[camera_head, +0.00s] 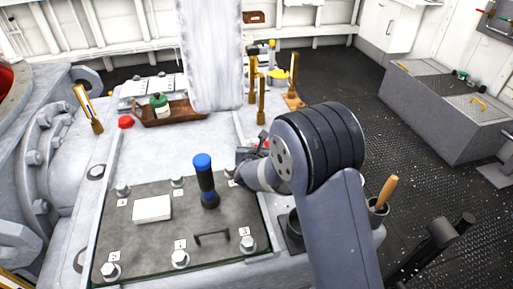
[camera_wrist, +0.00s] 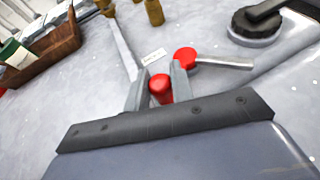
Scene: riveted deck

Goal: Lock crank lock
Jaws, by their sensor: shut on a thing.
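In the wrist view, a red-knobbed part (camera_wrist: 161,90) sits between the two grey fingers of my gripper (camera_wrist: 160,72), which is shut on it. I take it to be the crank lock; the fingers hide its lower part. A second red knob (camera_wrist: 185,57) is just beyond the right finger, with a metal lever running right from it. A small white label (camera_wrist: 153,57) lies on the grey deck past the fingertips. In the head view, my gripper (camera_head: 251,151) is mostly behind my arm, low over the deck.
A black round crank hub (camera_wrist: 256,24) stands at the upper right of the wrist view. A brown wooden tray (camera_head: 170,113) with a green bottle is at the back left. A blue-topped handle (camera_head: 205,180) rises from the bolted plate (camera_head: 150,240). Yellow posts (camera_head: 261,100) stand behind.

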